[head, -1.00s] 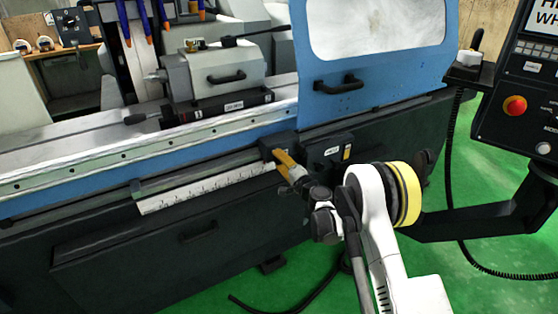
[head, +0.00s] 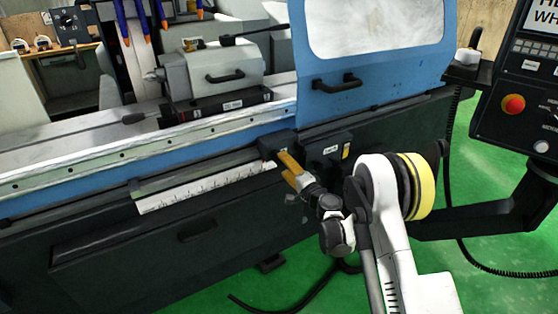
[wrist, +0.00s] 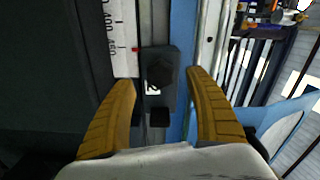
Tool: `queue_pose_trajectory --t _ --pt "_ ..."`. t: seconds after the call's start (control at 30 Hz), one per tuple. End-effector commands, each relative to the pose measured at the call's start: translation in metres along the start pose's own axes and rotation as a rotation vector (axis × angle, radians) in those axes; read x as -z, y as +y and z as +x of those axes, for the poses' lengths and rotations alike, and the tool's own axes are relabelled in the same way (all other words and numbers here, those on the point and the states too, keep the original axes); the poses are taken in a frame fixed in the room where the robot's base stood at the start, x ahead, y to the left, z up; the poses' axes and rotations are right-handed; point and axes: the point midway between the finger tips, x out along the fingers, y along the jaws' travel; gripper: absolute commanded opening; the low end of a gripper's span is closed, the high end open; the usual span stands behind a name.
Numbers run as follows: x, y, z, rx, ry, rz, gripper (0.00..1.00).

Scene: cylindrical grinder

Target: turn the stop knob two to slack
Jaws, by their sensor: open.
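The stop knob two is a dark knob (wrist: 160,72) on a black stop block (wrist: 159,98) marked with a "2", in the middle of the wrist view. My gripper (wrist: 158,77) is open, with one yellow finger left of the block and one right of it. The knob lies between the fingertips in the picture; I see no contact, and depth is hard to judge. In the head view my gripper (head: 283,157) is in front of the stop block (head: 272,142), at the right end of the scale, and covers part of it.
A white ruler scale (head: 205,188) runs along the machine front to the left. A dark box (head: 328,150) with a label sits just right of the gripper. The blue door (head: 370,75) with its handle is above. A control panel (head: 525,110) stands at the right.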

Motion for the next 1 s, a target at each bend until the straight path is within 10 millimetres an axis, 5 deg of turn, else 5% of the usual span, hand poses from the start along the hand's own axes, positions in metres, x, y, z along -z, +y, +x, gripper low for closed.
queue_pose_trajectory --t 0.2,0.4,1.0 --pt "0.000 -0.001 -0.047 0.000 0.001 0.000 0.64" --pt "0.000 0.000 -0.069 0.000 0.000 0.000 0.64" --pt "0.001 -0.012 -0.072 -0.014 -0.010 -0.023 0.64"
